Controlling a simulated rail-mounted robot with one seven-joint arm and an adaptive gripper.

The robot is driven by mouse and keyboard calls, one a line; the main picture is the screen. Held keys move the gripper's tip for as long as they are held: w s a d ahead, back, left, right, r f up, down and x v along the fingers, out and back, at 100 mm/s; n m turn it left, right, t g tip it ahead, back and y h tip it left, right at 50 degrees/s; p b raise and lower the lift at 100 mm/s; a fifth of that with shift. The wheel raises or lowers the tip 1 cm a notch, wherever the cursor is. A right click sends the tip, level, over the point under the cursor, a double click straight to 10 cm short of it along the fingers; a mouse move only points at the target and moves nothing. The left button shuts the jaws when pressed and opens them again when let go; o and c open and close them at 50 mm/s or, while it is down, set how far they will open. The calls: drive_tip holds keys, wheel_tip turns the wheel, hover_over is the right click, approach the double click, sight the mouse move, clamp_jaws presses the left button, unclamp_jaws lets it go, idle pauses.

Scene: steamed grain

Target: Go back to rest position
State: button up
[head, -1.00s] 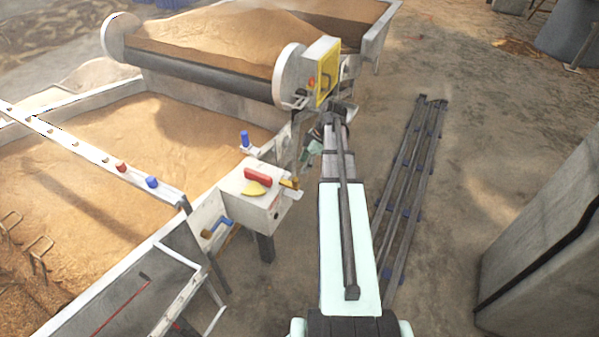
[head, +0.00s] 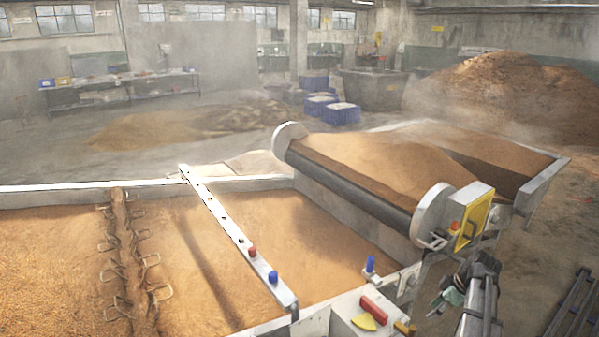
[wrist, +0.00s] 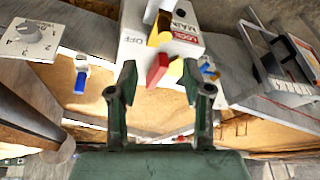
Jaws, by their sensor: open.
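My gripper (wrist: 158,84) is open and empty in the wrist view, its two dark green fingers spread apart. A white switch box (wrist: 131,45) marked OFF, MAIN and LOCK lies beyond the fingertips. Its red handle (wrist: 157,70) shows between the fingers; I cannot tell how far off it is. In the head view my arm (head: 480,295) reaches up at the lower right, beside the white box with the red handle (head: 373,310) and yellow plate (head: 363,322). My fingers cannot be made out clearly there.
A trough of grain (head: 60,245) fills the left, crossed by a white rail (head: 225,220) with red and blue knobs. A roller conveyor (head: 345,192) with a yellow-faced panel (head: 471,226) stands beyond my arm. Dark metal bars (head: 575,305) lie on the floor at right.

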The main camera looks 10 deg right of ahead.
drive_tip(key=s+a+f+m+g+h, duration=0.1)
drive_tip(key=s+a+f+m, duration=0.3)
drive_tip(key=a+f, duration=0.25)
drive_tip(key=s+a+f+m+g, duration=0.2)
drive_tip(key=s+a+f+m, duration=0.2)
drive_tip(key=a+f, duration=0.3)
drive_tip(key=s+a+f+m+g+h, duration=0.1)
drive_tip(key=s+a+f+m, duration=0.35)
drive_tip(key=f, duration=0.45)
drive_tip(key=s+a+f+n+g, duration=0.1)
drive_tip(key=s+a+f, duration=0.2)
drive_tip(key=s+a, duration=0.2)
drive_tip(key=s+a+f+n+g+h, duration=0.1)
drive_tip(key=s+a+f, duration=0.3)
drive_tip(key=s, duration=0.7)
drive_tip(key=s+a+f+n+g, duration=0.1)
drive_tip(key=s+a+f+g, duration=0.2)
drive_tip(key=s+a, duration=0.5)
drive_tip(key=shift+f+h, duration=0.3)
drive_tip(key=shift+f, duration=0.35)
